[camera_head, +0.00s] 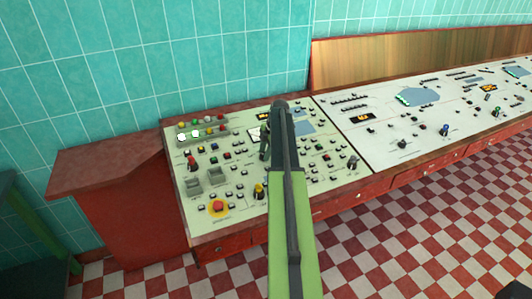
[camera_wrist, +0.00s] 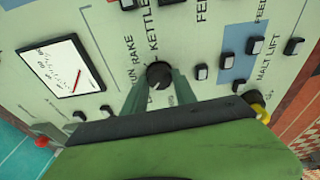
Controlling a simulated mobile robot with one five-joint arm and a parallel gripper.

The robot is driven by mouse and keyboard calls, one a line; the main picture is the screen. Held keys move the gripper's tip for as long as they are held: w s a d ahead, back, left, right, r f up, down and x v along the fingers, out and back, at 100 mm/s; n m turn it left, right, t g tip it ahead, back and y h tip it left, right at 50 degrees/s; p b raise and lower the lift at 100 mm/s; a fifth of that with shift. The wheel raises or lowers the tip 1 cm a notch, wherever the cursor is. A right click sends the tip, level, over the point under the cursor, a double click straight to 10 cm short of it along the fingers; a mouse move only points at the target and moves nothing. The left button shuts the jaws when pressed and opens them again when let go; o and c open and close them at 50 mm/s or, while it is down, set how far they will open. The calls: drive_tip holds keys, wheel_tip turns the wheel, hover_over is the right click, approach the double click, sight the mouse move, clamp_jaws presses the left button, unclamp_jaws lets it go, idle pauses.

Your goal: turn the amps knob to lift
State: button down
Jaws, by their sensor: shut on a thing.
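In the wrist view, my gripper (camera_wrist: 160,86) is shut on a round black knob (camera_wrist: 159,74), with one green finger on each side. I take this as the amps knob. Lettering that reads partly as "tun rake" and "kettle" runs above it, and more lettering below is mostly hidden by my fingers. "Malt lift" is printed further right. A white gauge (camera_wrist: 62,66) with a red needle sits to the left. In the head view, my gripper (camera_head: 264,145) is down at the panel, and the knob cannot be made out there. The knob's pointer direction is unclear.
The sloping control panel (camera_head: 220,180) carries many buttons, coloured lamps and a red emergency button (camera_head: 218,208). A yellow-topped knob (camera_wrist: 258,107) is close to the right of my gripper. Several small black-and-white switches (camera_wrist: 201,72) surround the knob. A tiled wall stands behind.

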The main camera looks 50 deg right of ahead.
drive_tip(key=shift+s+a, duration=0.15)
drive_tip(key=shift+s, duration=0.05)
drive_tip(key=c, duration=1)
unclamp_jaws()
drive_tip(key=shift+w, duration=0.1)
drive_tip(key=p+v, duration=1.6)
drive_tip(key=v, duration=0.1)
drive_tip(key=shift+r+p, duration=0.2)
drive_tip(key=shift+p, duration=0.2)
